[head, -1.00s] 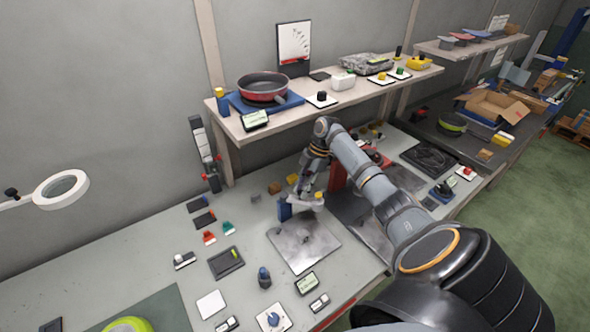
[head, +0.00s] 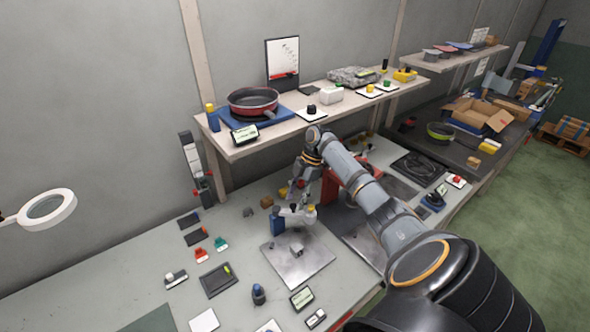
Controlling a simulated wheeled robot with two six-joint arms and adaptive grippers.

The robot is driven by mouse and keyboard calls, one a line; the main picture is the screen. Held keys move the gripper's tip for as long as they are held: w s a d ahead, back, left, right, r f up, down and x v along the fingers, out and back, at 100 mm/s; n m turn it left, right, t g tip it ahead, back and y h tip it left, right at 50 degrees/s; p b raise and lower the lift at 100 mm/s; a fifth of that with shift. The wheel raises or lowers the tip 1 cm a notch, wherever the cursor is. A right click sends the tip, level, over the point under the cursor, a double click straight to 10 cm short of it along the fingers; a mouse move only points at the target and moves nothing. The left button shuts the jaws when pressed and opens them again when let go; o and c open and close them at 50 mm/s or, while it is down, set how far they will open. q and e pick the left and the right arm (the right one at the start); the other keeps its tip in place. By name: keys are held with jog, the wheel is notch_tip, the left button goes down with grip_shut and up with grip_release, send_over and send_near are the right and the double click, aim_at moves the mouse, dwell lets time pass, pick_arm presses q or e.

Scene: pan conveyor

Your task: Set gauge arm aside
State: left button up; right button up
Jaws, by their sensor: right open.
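My right gripper (head: 299,194) is open, just behind and above the gauge arm. Its fingertips are small and dark, and I cannot tell whether they touch it. A small grey block (head: 297,250) lies on the plate. My left gripper is out of view.
A red stand (head: 332,188) is close to the right of my gripper, partly behind my forearm. Small wooden blocks (head: 267,202) lie left of it. A shelf (head: 236,150) with a red pan (head: 253,101) overhangs the back. A black tray (head: 217,281) lies at the front left.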

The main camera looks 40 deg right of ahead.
jog(key=v, duration=1)
jog(key=shift+d+r, duration=0.2)
jog(key=shift+r, duration=0.1)
jog(key=shift+c, duration=0.2)
